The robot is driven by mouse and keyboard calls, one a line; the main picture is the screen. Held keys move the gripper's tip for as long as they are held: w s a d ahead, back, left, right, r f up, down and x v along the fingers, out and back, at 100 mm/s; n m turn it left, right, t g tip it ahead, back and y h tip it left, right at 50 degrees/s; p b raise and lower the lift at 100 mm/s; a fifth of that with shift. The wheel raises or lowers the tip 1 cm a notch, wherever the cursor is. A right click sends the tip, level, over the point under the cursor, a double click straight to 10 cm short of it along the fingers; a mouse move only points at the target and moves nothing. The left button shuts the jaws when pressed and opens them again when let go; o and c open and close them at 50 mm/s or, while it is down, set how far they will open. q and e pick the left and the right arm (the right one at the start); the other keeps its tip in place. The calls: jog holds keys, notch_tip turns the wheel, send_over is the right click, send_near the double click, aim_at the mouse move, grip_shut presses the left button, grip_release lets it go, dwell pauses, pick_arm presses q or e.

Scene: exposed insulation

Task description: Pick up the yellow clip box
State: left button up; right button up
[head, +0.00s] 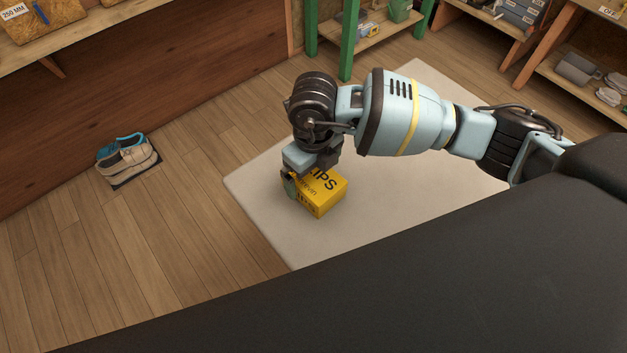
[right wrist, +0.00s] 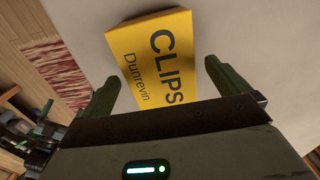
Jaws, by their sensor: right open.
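The yellow clip box (head: 324,198), printed "CLIPS Dunrevin", sits on the pale mat (head: 258,190). In the head view my right gripper (head: 290,186) is down at the box and covers part of its top and left side. In the right wrist view the box (right wrist: 155,62) lies between the two green fingers of the open right gripper (right wrist: 160,84). My left gripper is not in view.
A pair of shoes (head: 128,160) stands on the wooden floor at the left. A green-posted shelf (head: 349,40) is at the back, and wooden shelves with grey items (head: 577,69) are at the right.

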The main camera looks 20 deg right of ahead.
aim_at(314, 177)
jog(key=shift+f, duration=0.15)
jog(key=c, duration=1.1)
jog(key=shift+c, duration=0.3)
jog(key=shift+r, duration=0.8)
notch_tip(314, 177, up, 2)
jog(key=shift+s+r, duration=0.1)
jog(key=s+a+r, duration=0.1)
jog(key=s+a, duration=0.2)
jog(key=s, duration=1.2)
jog(key=shift+s+r, duration=0.15)
jog(key=shift+s, duration=0.15)
